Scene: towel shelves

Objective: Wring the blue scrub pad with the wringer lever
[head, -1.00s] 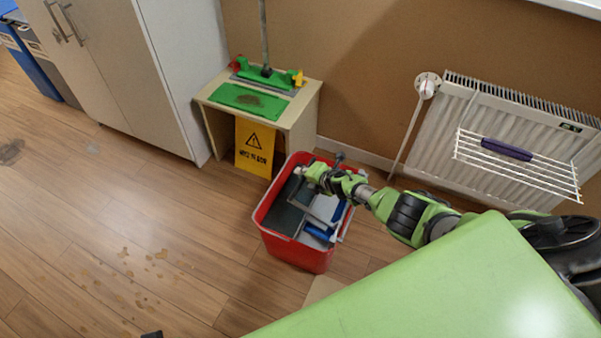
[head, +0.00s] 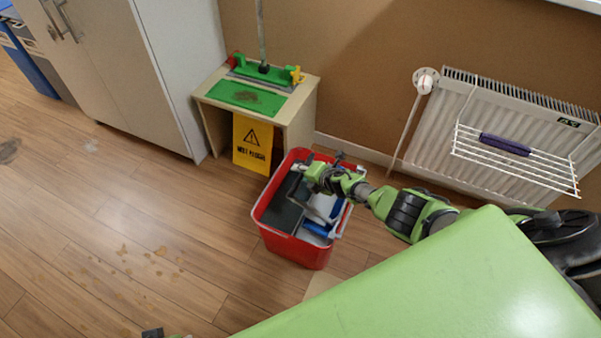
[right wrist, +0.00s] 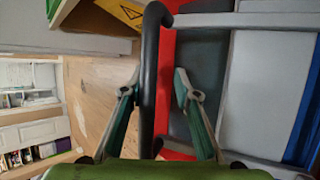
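The blue scrub pad (head: 318,229) appears as a blue patch in the wringer part of the red bucket (head: 273,237). It is partly hidden by grey wringer parts; a blue strip (right wrist: 304,118) shows at the right edge of the right wrist view. The black wringer lever (right wrist: 150,75) stands between the fingers of my right gripper (right wrist: 156,84). Those fingers are apart, with a gap on the lever's right. In the head view my right gripper (head: 308,177) is over the bucket. Only a dark tip, seemingly my left gripper (head: 153,333), shows at the bottom edge.
A small wooden stand (head: 299,112) with a green mop holder and yellow wet-floor sign (head: 252,145) is behind the bucket. A radiator (head: 515,135) with a white rack holding a purple pad (head: 505,145) is at right. Brown spots mark the open floor at left.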

